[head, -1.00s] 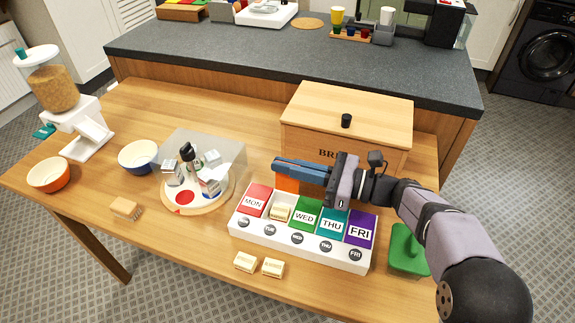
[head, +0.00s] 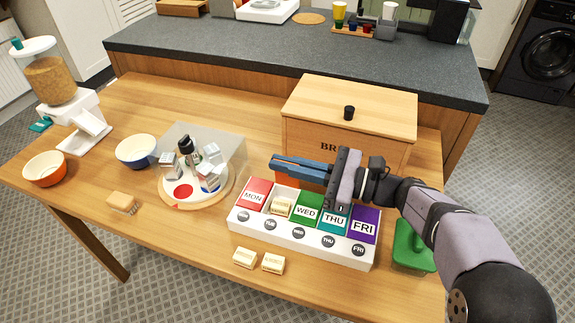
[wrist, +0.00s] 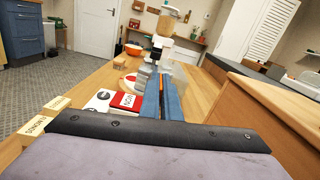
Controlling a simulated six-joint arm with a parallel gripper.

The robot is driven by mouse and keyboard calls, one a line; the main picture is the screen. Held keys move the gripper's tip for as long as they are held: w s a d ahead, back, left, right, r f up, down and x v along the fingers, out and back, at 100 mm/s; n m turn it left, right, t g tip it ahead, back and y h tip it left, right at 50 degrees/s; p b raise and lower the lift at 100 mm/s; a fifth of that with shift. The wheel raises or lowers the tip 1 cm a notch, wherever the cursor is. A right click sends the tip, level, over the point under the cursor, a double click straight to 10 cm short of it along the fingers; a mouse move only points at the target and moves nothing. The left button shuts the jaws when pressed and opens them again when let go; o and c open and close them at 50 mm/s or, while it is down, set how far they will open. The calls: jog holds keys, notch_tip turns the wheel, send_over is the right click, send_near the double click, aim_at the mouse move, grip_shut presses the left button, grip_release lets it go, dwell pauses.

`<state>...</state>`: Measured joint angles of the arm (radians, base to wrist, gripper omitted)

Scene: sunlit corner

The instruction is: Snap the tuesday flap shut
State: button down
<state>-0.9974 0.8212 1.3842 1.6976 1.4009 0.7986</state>
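A white pill organiser (head: 300,243) lies on the wooden table, with coloured day flaps. The red MON flap (head: 254,194), green WED flap (head: 307,209), teal THU flap (head: 334,219) and purple FRI flap (head: 364,225) lie shut. The Tuesday compartment is open, with a cream block (head: 281,206) in it. An orange patch (head: 314,173), likely the raised Tuesday flap, shows by my fingers and is mostly hidden. My gripper (head: 274,162) is above and behind the organiser, pointing left. Its blue fingers look shut together; in the wrist view (wrist: 163,90) a thin orange-brown strip shows between them.
A wooden bread box (head: 350,115) stands close behind my gripper. A clear-walled round tray (head: 230,190) with small bottles stands to the left. Two cream blocks (head: 258,261) lie in front. A green-lidded box (head: 410,248) is at right. The front left table is mostly clear.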

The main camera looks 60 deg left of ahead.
jog(key=shift+s+d+f+n+b, duration=0.25)
jog(key=shift+s+d+n+b, duration=0.2)
jog(key=shift+n+b, duration=0.65)
jog(key=shift+s+d+f+n+b, duration=0.2)
jog(key=shift+s+d+n+b, duration=0.25)
jog(key=shift+n+b, duration=0.6)
jog(key=c, duration=2)
grip_release()
jog(key=shift+r, duration=0.15)
notch_tip(320, 180, up, 10)
jog(key=p, duration=0.1)
